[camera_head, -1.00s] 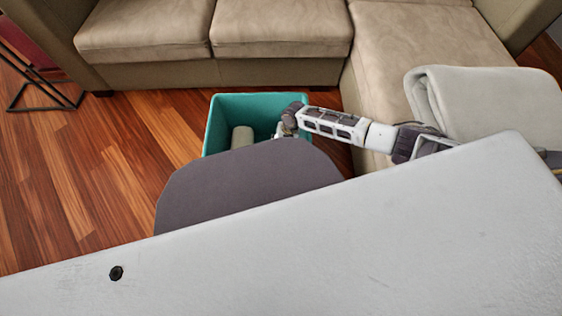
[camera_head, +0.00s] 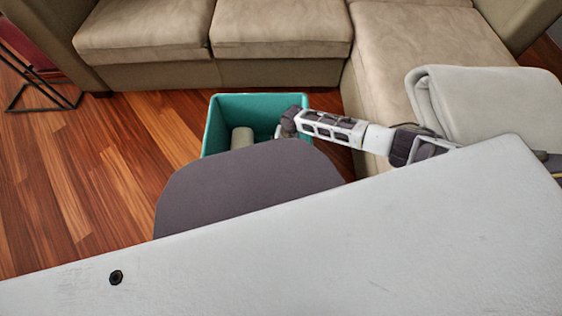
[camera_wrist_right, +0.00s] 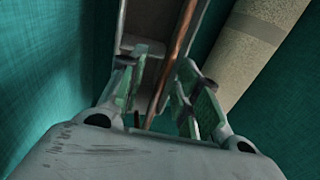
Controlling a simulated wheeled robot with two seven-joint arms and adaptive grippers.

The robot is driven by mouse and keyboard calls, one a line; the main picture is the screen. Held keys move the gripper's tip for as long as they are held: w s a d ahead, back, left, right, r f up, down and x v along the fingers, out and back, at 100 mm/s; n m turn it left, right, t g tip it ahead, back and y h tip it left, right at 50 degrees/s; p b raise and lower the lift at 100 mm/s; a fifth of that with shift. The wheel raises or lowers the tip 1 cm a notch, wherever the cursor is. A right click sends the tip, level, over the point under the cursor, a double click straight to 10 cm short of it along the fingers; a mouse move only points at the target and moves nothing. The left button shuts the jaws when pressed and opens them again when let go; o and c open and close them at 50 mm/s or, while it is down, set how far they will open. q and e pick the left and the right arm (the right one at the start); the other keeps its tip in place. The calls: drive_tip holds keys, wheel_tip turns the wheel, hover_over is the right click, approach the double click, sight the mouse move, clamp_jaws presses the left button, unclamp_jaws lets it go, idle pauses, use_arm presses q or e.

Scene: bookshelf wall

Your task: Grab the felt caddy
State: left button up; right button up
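The felt caddy (camera_head: 217,126) is a teal, open-topped box on the floor in front of the sofa. Its near side is hidden behind my grey body part in the head view. A pale cylinder (camera_head: 242,137) stands inside it and also shows at the upper right of the wrist view (camera_wrist_right: 255,45). My left gripper is out of view.
The beige sofa (camera_head: 278,33) stands behind the caddy, and its chaise (camera_head: 425,40) runs along the right. A folded pale blanket (camera_head: 495,100) lies on the chaise. A black metal stand (camera_head: 40,90) is at the far left. Wood floor (camera_head: 100,165) is free left of the caddy.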

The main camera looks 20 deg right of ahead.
drive_tip(key=shift+f, duration=0.3)
idle(0.5)
clamp_jaws()
